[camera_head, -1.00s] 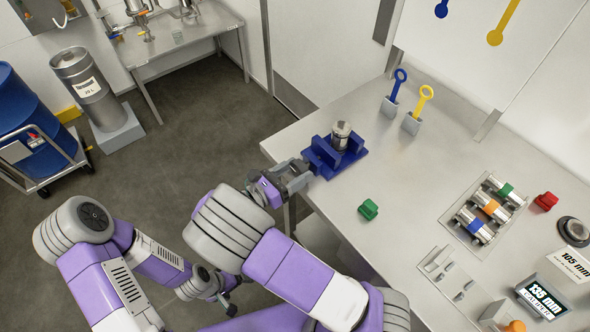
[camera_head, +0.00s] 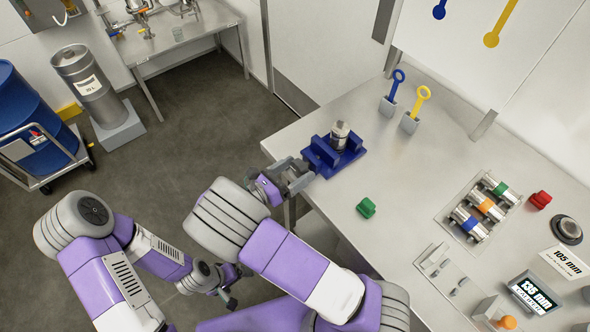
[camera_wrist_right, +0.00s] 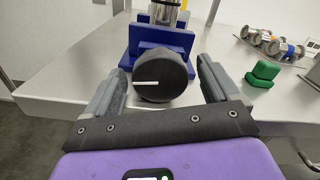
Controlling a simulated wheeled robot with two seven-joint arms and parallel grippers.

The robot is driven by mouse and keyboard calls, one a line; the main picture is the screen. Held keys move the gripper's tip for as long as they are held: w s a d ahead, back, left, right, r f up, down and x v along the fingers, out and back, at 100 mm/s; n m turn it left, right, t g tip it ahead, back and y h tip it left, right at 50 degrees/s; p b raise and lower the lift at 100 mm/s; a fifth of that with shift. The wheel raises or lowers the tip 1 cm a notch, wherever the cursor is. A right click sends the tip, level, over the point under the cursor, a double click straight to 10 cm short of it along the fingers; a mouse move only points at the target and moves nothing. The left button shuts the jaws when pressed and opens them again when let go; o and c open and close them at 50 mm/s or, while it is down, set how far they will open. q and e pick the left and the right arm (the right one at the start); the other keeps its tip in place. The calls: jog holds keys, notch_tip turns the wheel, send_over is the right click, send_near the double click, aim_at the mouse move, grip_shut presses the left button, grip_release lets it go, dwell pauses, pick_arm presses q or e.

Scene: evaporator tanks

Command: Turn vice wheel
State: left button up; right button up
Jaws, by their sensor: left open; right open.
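A blue vice (camera_head: 348,157) stands at the table's left corner and clamps an upright metal cylinder (camera_head: 340,134). Its dark round wheel (camera_wrist_right: 160,76), with a white line lying nearly level, faces me in the right wrist view. My right gripper (camera_head: 297,174) is open at the vice's near side. In the right wrist view its fingers (camera_wrist_right: 160,88) stand on either side of the wheel, with gaps showing at both sides. In the head view the gripper mostly hides the wheel. My left gripper (camera_head: 229,288) is open, low beside the table and away from the vice.
A green block (camera_head: 366,207) lies right of the vice. Blue (camera_head: 397,80) and yellow (camera_head: 421,97) ring-topped tools stand in holders behind it. A tray with metal cylinders (camera_head: 478,207), a red block (camera_head: 540,200) and displays (camera_head: 534,292) are further right.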

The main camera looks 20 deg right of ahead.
jog(key=v, duration=0.7)
jog(key=shift+a+p, duration=0.25)
jog(key=shift+p, duration=0.2)
jog(key=shift+d, duration=0.1)
